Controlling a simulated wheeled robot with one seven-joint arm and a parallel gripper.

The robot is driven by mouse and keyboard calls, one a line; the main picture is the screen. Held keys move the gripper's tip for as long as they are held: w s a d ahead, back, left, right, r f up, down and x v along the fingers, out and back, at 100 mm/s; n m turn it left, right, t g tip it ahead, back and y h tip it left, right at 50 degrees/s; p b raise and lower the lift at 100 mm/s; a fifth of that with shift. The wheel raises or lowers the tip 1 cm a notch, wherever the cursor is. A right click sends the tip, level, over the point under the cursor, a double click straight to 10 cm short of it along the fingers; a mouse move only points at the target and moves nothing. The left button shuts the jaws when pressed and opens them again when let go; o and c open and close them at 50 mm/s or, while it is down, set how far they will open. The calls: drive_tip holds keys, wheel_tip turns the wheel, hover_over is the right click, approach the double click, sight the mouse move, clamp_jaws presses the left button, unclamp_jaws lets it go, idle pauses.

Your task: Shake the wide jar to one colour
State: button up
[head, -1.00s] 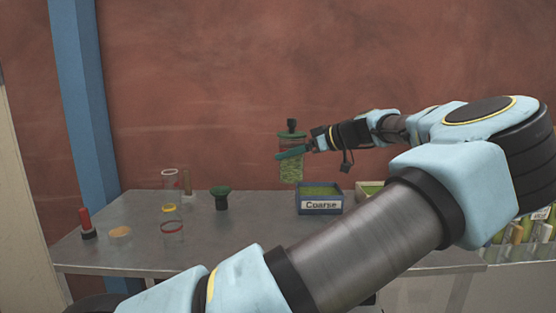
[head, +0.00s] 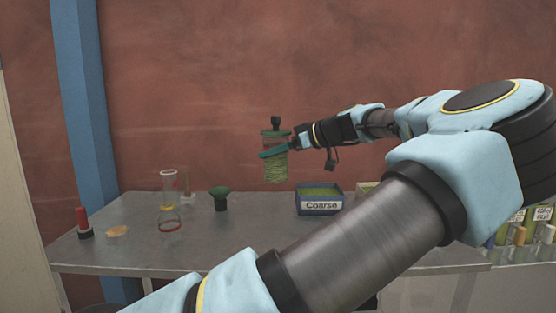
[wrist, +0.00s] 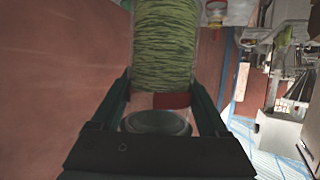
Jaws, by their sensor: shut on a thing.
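The wide jar (head: 275,170) is clear, with a green lid and a dark knob on top. My gripper (head: 275,150) is shut on its upper part and holds it upright in the air above the table, left of the Coarse bin. The jar also shows in the wrist view (wrist: 165,50), between the two fingers of my gripper (wrist: 165,98). Its contents are green with many thin darker and lighter streaks, so they are not one even colour. Part of the jar is hidden behind the finger.
A blue bin labelled Coarse (head: 320,204) holds green powder on the metal table (head: 130,250). A dark green funnel (head: 220,198), a clear tube (head: 168,188), a red-rimmed ring (head: 170,226) and a red-handled tool (head: 83,222) stand to the left. Bottles (head: 530,228) stand at the right.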

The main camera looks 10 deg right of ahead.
drive_tip(key=d+p, duration=0.1)
drive_tip(key=d, duration=0.4)
drive_tip(key=a+b, duration=0.2)
drive_tip(key=a, duration=0.2)
drive_tip(key=shift+a+f+b, duration=0.15)
drive_tip(key=shift+b, duration=0.2)
drive_tip(key=shift+a, duration=0.1)
